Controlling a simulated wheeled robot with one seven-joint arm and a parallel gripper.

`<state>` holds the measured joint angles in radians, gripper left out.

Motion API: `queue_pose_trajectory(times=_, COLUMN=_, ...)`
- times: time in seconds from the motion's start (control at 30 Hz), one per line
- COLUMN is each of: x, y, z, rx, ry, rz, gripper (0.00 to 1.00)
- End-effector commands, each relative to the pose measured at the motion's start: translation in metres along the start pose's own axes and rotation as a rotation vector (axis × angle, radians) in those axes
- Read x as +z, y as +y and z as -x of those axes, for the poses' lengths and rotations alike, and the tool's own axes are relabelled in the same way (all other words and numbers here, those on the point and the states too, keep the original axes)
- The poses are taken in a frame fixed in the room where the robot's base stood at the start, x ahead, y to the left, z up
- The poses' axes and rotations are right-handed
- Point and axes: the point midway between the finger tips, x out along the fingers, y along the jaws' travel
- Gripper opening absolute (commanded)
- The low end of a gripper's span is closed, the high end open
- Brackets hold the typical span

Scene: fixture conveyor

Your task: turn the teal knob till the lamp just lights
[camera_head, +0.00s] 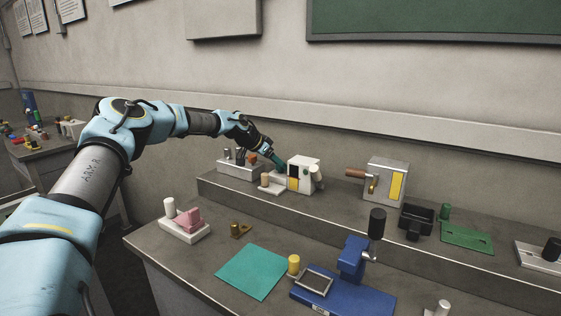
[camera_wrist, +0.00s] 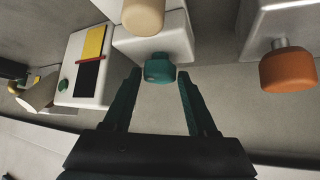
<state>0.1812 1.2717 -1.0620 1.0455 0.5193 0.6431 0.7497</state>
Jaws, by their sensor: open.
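The teal knob (camera_wrist: 160,68) sticks out from a white block (camera_wrist: 160,42) in the wrist view. My gripper (camera_wrist: 159,74) is open, with one finger to each side of the knob's near end and visible gaps between. In the head view, my gripper (camera_head: 279,161) reaches down beside a white box (camera_head: 303,174) with a yellow and black panel; the knob cannot be made out there. The wrist view shows that panel (camera_wrist: 90,62) with a red bar across it. I cannot tell for sure which part is the lamp, or whether it is lit.
A tan cylinder (camera_wrist: 143,14) stands close beyond the knob. An orange knob (camera_wrist: 287,70) on another block is to the right. A metal box (camera_head: 385,182) stands right along the raised shelf. A teal sheet (camera_head: 251,271) and blue stand (camera_head: 345,290) lie on the lower bench.

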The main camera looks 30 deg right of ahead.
Motion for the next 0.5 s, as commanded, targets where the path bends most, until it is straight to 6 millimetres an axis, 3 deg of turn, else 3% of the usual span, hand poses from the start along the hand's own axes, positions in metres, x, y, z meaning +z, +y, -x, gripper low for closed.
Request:
queue_pose_trajectory(times=0.4, x=0.0005, y=-0.0002, z=-0.0116, rx=-0.001, ry=0.000, rz=0.000, gripper=0.58)
queue_pose_trajectory(times=0.5, x=0.0005, y=-0.0001, z=-0.0116, rx=-0.001, ry=0.000, rz=0.000, gripper=0.49)
